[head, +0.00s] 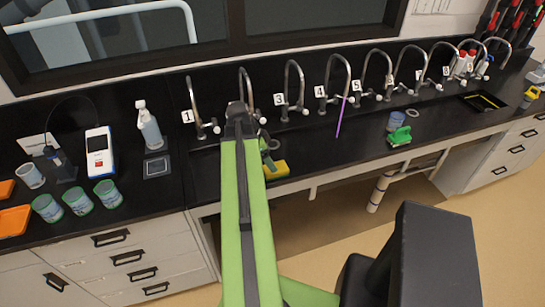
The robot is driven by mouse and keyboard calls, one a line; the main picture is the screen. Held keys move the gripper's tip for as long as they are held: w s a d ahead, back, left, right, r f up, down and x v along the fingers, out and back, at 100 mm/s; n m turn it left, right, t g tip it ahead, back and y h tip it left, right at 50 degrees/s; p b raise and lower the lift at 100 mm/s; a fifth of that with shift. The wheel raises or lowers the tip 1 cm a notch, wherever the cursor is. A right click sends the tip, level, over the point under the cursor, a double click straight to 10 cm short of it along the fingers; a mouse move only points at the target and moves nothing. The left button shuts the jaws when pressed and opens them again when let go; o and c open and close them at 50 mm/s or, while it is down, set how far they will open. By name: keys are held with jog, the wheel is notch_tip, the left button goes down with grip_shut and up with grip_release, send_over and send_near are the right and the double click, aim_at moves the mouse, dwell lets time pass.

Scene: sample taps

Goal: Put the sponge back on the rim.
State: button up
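A yellow block that looks like the sponge (277,171) is near the front edge of the dark counter, just right of my green arm. It lies by the front rim (315,170) of the long dark trough under the taps. Its left part is hidden. Small grey-green parts, apparently of my gripper (267,149), show just above the sponge, partly behind the arm. The fingers are too small and covered to tell whether they are open or shut on the sponge, or whether the sponge rests on the rim.
A row of numbered taps (294,92) runs along the back. A purple stick (340,117) is below tap 4. A green brush (400,137) and a cup (396,121) stand to the right. Several cups (77,201), a bottle (149,126) and a white meter (100,153) are left.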

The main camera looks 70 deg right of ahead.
jog(key=p+v, duration=0.3)
jog(key=v, duration=0.3)
jog(key=shift+p, duration=0.4)
jog(key=shift+f, duration=0.1)
jog(key=w+a+f+n+t, duration=0.1)
jog(key=w+a+n+t, duration=0.2)
jog(key=w+a+n, duration=1.45)
jog(key=w+a+n+y, duration=0.1)
jog(key=w+a+n, duration=0.2)
jog(key=a, duration=0.9)
jog(key=w+a+n+y, duration=0.1)
jog(key=w+a+n, duration=0.3)
jog(key=a, duration=0.8)
jog(key=w+a+n, duration=0.3)
jog(key=w+a, duration=0.3)
jog(key=a, duration=0.6)
jog(key=shift+w+a+f+n+t+y, duration=0.2)
jog(key=shift+w+f+n+t+y, duration=0.1)
jog(key=shift+f+n+y, duration=0.1)
